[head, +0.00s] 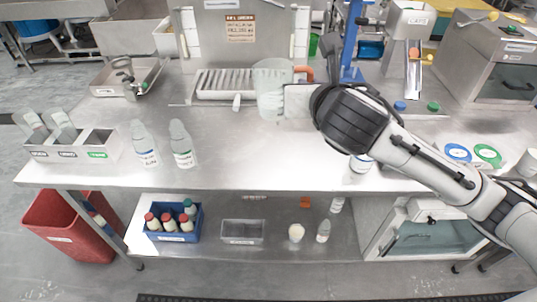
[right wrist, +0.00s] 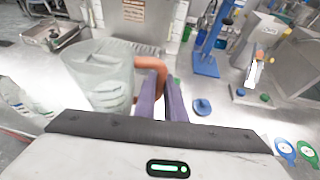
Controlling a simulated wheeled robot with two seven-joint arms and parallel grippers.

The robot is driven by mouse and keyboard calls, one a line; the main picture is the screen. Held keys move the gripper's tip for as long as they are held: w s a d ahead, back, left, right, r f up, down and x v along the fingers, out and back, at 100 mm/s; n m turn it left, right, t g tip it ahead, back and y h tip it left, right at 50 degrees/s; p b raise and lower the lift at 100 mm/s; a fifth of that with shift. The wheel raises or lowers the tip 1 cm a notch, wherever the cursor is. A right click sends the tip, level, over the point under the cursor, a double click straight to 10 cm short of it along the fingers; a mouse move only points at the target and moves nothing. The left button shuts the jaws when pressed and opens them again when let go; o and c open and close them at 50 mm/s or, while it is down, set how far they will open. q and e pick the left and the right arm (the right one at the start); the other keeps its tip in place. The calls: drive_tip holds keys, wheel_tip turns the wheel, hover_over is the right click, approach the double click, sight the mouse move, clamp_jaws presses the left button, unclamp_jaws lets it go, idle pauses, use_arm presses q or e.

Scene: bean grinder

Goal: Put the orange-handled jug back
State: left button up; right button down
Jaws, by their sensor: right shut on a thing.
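The clear jug (head: 270,92) with an orange handle (head: 305,73) is upright at the back middle of the steel table, in front of the grated tray (head: 222,92). My right gripper (head: 292,98) is at the jug's right side. In the right wrist view the jug (right wrist: 108,75) is at left, and the purple fingers of my right gripper (right wrist: 160,106) are shut on its orange handle (right wrist: 154,72). I cannot tell whether the jug's base touches the table. My left gripper is not in view.
A signed steel panel (head: 243,40) stands behind the grated tray. A blue stand (head: 352,45) is close behind my right arm. Two bottles (head: 182,145) and a three-part bin (head: 75,146) stand at the left. The table's front middle is clear.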

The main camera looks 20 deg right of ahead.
drive_tip(key=shift+w+a+f+m+g+h+b, duration=0.15)
drive_tip(key=shift+w+f+m+h+b, duration=0.65)
drive_tip(key=shift+f, duration=2.7)
drive_tip(key=shift+w+a+f+m+g+h+p, duration=0.2)
drive_tip(key=shift+w+f, duration=1.2)
drive_tip(key=shift+f, duration=2.05)
drive_tip(key=shift+w+a+f+m+g+h+b, duration=0.15)
drive_tip(key=shift+w+f+m+h+b, duration=0.65)
drive_tip(key=shift+f, duration=2.7)
drive_tip(key=shift+w+n, duration=0.3)
drive_tip(key=shift+n, duration=0.1)
drive_tip(key=c, duration=1.8)
unclamp_jaws()
drive_tip(key=shift+f, duration=0.1)
